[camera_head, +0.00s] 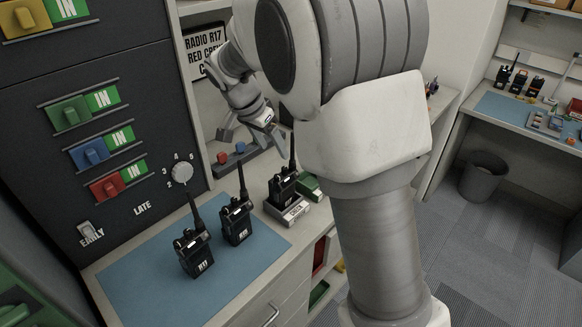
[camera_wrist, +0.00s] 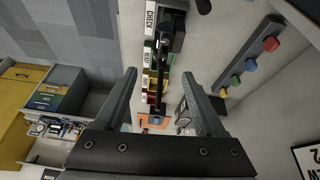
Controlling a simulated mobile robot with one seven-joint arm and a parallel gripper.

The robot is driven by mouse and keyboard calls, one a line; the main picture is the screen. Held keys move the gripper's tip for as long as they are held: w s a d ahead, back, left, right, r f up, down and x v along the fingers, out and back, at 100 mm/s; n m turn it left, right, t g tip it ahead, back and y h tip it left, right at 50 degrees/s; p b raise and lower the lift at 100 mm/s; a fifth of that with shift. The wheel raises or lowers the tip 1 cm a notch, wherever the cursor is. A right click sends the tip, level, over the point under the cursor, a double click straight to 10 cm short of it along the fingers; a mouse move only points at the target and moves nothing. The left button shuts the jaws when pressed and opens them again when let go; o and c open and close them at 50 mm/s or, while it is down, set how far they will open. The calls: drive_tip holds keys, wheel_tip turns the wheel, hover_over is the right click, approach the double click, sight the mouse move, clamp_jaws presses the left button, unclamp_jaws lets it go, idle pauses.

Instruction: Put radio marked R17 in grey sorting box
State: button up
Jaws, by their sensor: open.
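Two black radios stand on a blue mat in the head view: a front left radio (camera_head: 194,250), with a label that may read R11 or R17, and another radio (camera_head: 237,220) behind it. A third radio (camera_head: 284,187) stands in a light holder; it also shows in the wrist view (camera_wrist: 172,42), by a CHECK label. My gripper (camera_head: 250,137) is open and empty above the back of the counter, past the third radio. In the wrist view its fingers (camera_wrist: 161,75) are apart, with coloured bins between them lower down. I cannot make out a grey sorting box for sure.
A rail with coloured knobs (camera_wrist: 249,57) lies along the wall side. A sign (camera_head: 203,45) reading RADIO R17 and RED hangs behind. A green box (camera_head: 310,185) sits beside the holder. My arm hides much of the counter. The blue mat's front (camera_head: 150,290) is clear.

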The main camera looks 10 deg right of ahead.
drive_tip(key=s+d+r+n+t+y, duration=0.1)
drive_tip(key=s+r+n, duration=0.1)
drive_tip(key=s, duration=0.7)
drive_tip(key=s+d+r+n+t+y, duration=0.1)
drive_tip(key=s+r+n, duration=0.2)
drive_tip(key=s, duration=0.7)
drive_tip(key=s+d+r+n+t+y, duration=0.1)
drive_tip(key=s+d+r+n+y, duration=0.1)
drive_tip(key=s+n, duration=0.3)
drive_tip(key=s, duration=0.4)
drive_tip(key=shift+s+r+n, duration=0.3)
drive_tip(key=shift+s, duration=0.05)
